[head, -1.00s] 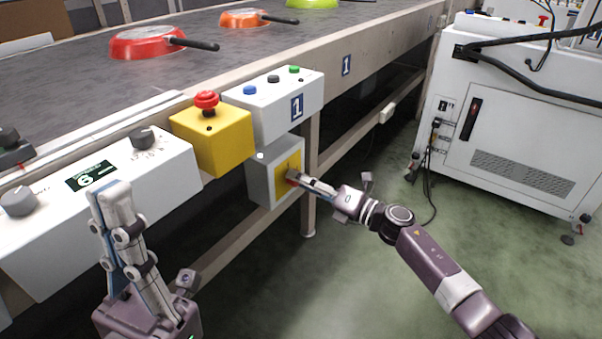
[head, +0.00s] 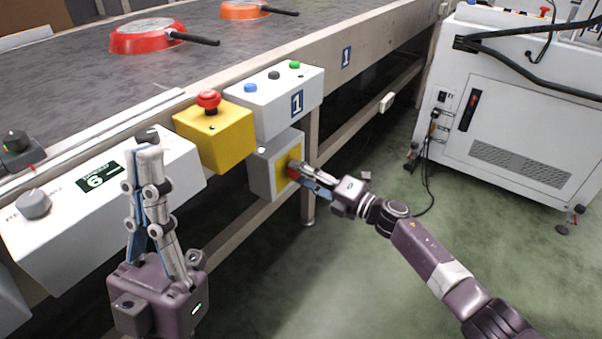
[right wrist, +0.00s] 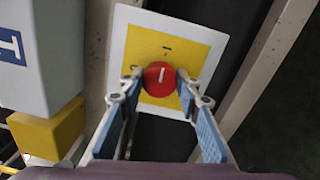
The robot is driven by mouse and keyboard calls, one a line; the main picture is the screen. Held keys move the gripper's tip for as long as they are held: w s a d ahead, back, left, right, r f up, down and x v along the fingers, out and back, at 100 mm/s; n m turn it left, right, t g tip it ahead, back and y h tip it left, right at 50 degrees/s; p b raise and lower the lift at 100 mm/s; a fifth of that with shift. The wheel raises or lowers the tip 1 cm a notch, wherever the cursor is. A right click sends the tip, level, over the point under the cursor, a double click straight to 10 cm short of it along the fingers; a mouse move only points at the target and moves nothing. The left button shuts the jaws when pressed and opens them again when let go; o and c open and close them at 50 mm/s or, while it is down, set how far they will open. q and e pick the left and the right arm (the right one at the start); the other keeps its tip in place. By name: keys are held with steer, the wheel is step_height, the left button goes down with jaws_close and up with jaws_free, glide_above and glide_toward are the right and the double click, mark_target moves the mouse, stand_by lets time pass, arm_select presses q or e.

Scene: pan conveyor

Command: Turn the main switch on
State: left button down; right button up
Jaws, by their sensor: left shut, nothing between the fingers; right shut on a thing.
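The main switch is a red round knob (right wrist: 161,79) with a white line, on a yellow plate (right wrist: 190,55) marked "I". The plate is on the side of a grey box (head: 262,178) below the conveyor edge. My right gripper (head: 297,176) is at the knob and is shut on it. In the right wrist view, its fingertips (right wrist: 160,84) are on either side of the knob, and the white line is nearly upright, tilted slightly. My left gripper (head: 147,150) is shut and empty, in front of the white panel at the left.
A yellow box with a red emergency button (head: 208,100) and a white button box (head: 275,105) sit above the switch box. Pans, one red (head: 148,38) and one orange (head: 243,10), lie on the conveyor. A white cabinet (head: 520,125) stands at the right. The floor between is clear.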

steer(key=o, duration=1.2)
steer(key=shift+c, duration=0.2)
steer(key=shift+d, duration=0.1)
steer(key=v, duration=1.2)
